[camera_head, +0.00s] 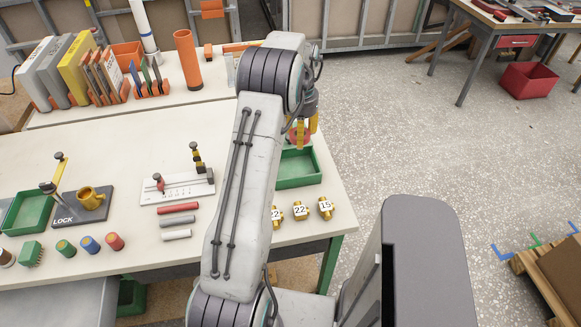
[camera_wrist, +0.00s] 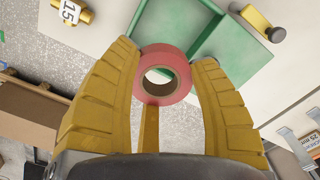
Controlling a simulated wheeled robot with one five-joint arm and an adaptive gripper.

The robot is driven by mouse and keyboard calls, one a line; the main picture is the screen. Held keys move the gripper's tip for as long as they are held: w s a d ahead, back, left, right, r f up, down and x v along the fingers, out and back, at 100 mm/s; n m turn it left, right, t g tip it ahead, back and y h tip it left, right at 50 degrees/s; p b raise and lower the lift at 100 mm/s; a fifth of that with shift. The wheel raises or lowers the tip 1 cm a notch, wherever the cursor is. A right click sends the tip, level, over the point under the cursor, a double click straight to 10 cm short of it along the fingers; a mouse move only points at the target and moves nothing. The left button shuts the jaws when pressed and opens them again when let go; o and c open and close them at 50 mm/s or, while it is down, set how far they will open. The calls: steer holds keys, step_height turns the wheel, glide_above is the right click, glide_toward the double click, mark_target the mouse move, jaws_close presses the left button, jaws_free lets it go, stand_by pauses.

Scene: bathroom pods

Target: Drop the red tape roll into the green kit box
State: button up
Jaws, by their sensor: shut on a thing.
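The red tape roll (camera_wrist: 181,82) is between the yellow fingers of my gripper (camera_wrist: 166,82), which is shut on it. In the wrist view its hole faces the camera. In the head view the tape roll (camera_head: 292,135) shows partly behind my arm, beneath the gripper (camera_head: 306,129). The green kit box (camera_head: 300,183) stands at the table's right side, and my arm hides its left part. The roll is held above the box's back area. In the wrist view the green kit box (camera_wrist: 160,30) is beyond the roll, which overlaps its edge.
Several numbered brass fittings (camera_head: 301,210) stand in front of the box. A white gauge plate (camera_head: 178,188) and coloured rods (camera_head: 178,208) lie left of my arm. Another green tray (camera_head: 22,213) is at the far left. Open floor (camera_head: 400,150) lies to the right of the table.

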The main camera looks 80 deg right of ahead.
steer(key=shift+s+d+f, duration=0.1)
steer(key=shift+f, duration=0.25)
steer(key=shift+f+b, duration=2.3)
steer(key=shift+f, duration=0.4)
steer(key=o, duration=1.1)
step_height(320, 180, up, 12)
steer(key=shift+r, duration=0.1)
